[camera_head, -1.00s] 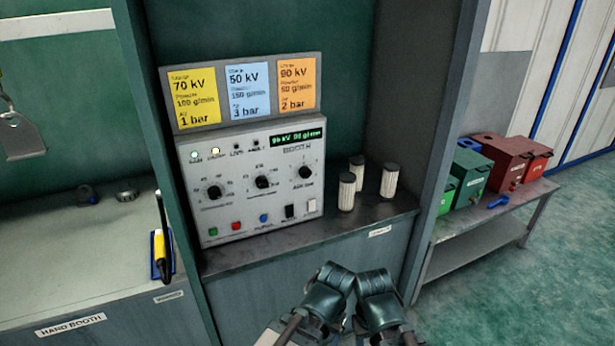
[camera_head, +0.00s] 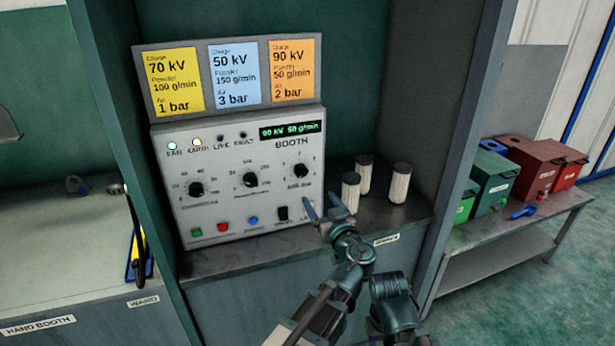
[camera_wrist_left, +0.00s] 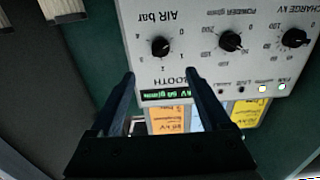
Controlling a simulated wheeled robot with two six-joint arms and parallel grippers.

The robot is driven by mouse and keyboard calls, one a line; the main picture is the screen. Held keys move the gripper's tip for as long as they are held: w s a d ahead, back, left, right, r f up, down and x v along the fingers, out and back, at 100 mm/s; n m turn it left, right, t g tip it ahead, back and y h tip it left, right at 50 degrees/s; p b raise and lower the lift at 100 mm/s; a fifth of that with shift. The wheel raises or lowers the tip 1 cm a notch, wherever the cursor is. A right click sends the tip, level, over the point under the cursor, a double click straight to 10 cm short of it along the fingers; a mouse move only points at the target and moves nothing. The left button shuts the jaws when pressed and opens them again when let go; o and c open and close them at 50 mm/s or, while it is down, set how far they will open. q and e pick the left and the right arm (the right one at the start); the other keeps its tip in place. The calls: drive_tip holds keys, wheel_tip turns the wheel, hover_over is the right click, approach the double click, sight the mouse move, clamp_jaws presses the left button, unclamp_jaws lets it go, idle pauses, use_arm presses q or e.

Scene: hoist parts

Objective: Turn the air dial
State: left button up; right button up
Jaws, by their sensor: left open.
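The air dial (camera_head: 302,171) is a round black knob at the right of the grey BOOTH control panel (camera_head: 240,212), under the green display (camera_head: 289,131), which reads 90 kV 50 g/min. My left gripper (camera_head: 321,206) is open and empty, in front of the panel and below and right of the dial. In the left wrist view the panel is upside down. There the air dial (camera_wrist_left: 160,46) lies just beyond the gap between the fingertips (camera_wrist_left: 160,78), apart from both. I cannot tell the dial's exact setting. Of my right arm only links show.
Charge (camera_head: 196,189) and powder (camera_head: 250,179) dials sit left of the air dial. Yellow, blue and orange cards (camera_head: 292,71) stand above; the orange reads 90 kV, 50 g/min, 2 bar. White cylinders (camera_head: 399,183) stand right of the panel, near my left gripper.

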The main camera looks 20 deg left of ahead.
sight(303, 175)
use_arm(q)
drive_tip(key=x, duration=1.3)
drive_tip(key=shift+w+a, duration=0.3)
drive_tip(key=shift+c, duration=0.3)
clamp_jaws()
